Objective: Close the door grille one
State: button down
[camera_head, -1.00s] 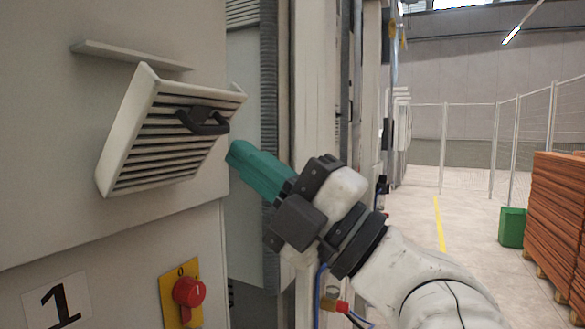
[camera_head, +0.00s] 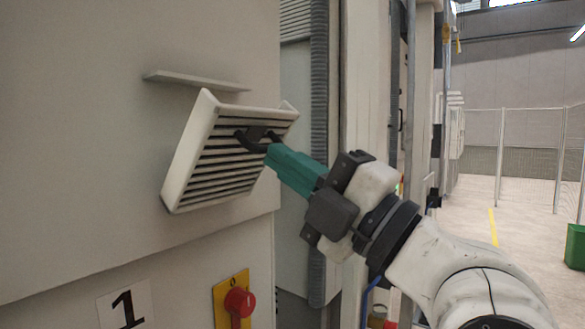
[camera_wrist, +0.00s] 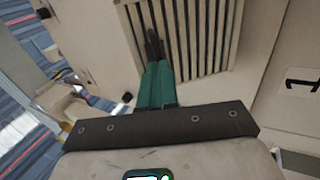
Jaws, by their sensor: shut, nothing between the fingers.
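The door grille one (camera_head: 226,156) is a cream slatted panel on the cabinet front. It is tilted open, with its upper part standing out from the cabinet. A black handle (camera_head: 244,140) sits near its top edge. My gripper (camera_head: 271,152) has teal fingers, which are shut with nothing between them. The fingertips are at the right end of the handle in the head view; whether they touch it I cannot tell. In the wrist view the grille (camera_wrist: 205,35) lies beyond the teal fingers (camera_wrist: 156,72), which partly cover the dark handle (camera_wrist: 154,42).
A thin ledge (camera_head: 197,81) juts out above the grille. A red knob on a yellow plate (camera_head: 238,300) and a label "1" (camera_head: 126,308) are below. A ribbed dark hose (camera_head: 318,130) and cabinet post stand to the right. Open floor and a fence lie further right.

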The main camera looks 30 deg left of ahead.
jog(key=shift+w+a+r+g+h+p, duration=0.15)
jog(key=shift+a+r+h+p, duration=0.6)
jog(key=shift+a+r, duration=0.45)
jog(key=shift+w+a+r+g+h+p, duration=0.1)
jog(key=shift+w+a+r+h+p, duration=0.1)
jog(key=shift+a+r+h+p, duration=0.6)
jog(key=shift+w+a+r+g+h+p, duration=0.15)
jog(key=shift+a+r+h+p, duration=0.55)
jog(key=shift+a+r, duration=0.85)
